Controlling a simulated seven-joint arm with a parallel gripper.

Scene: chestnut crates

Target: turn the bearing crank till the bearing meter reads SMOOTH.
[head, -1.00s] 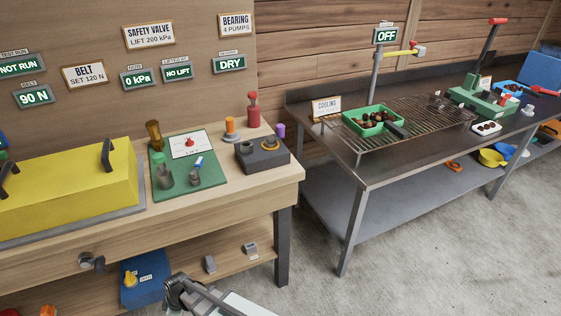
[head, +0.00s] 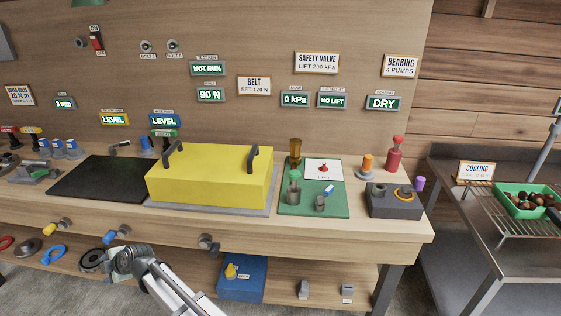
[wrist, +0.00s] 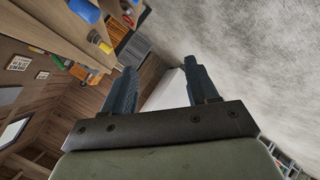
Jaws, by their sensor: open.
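The bearing meter (head: 384,103) on the back board reads DRY, below the BEARING 4 PUMPS sign (head: 400,66). A dark grey block (head: 394,210) with a brass ring and a purple peg (head: 419,183) at its right end sits at the bench's right end. I cannot tell for sure which part is the bearing crank. In the wrist view my gripper (wrist: 160,78) is open and empty, its two dark fingers apart. In the head view my arm is low in front of the bench, well left of the block; the fingertips cannot be made out.
A red bottle-like thing (head: 394,158) and an orange-topped piece (head: 367,165) stand behind the block. Left of it are a green board (head: 333,208) and a yellow cover (head: 210,185). Knobs (head: 206,242) stick out of the bench front. A steel table (head: 447,180) stands right.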

